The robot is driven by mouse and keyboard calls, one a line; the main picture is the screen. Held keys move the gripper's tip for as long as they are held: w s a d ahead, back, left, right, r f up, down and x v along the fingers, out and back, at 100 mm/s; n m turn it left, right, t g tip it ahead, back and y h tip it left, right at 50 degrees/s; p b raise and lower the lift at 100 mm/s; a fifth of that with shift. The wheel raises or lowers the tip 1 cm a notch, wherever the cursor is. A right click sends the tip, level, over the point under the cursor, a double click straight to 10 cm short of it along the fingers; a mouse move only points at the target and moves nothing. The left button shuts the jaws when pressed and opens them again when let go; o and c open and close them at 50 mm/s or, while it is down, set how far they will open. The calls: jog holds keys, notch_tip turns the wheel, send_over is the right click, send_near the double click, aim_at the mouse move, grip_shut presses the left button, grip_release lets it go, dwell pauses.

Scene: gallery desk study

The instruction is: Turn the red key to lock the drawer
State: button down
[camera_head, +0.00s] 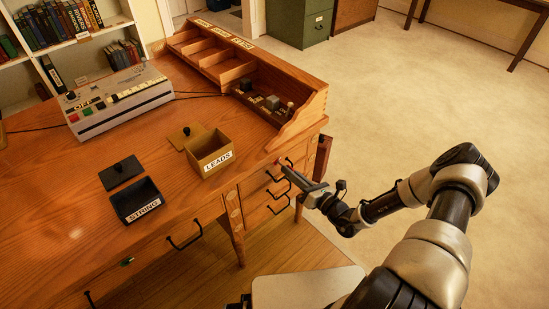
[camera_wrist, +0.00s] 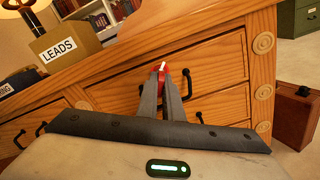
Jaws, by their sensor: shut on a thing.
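The red key (camera_wrist: 162,76) sits at the front of the top drawer (camera_wrist: 205,62) in the wrist view, partly hidden behind my fingertips. My gripper (camera_wrist: 161,72) is shut on the red key, with its two dark fingers meeting at it. In the head view my gripper (camera_head: 284,164) reaches the right end of the desk front, at the upper drawer of the stack. A little red shows at its tip there. The drawer looks closed. How far the key is turned cannot be told.
Black drawer handles (camera_head: 280,187) hang just below and beside my gripper. A brown case (camera_wrist: 297,118) stands to the right. The carpet (camera_head: 420,95) is open.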

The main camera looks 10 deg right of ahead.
jog(key=shift+r+n+p, duration=0.1)
jog(key=shift+n+p, duration=0.25)
jog(key=shift+n, duration=1.15)
jog(key=n+p, duration=0.1)
jog(key=n, duration=0.2)
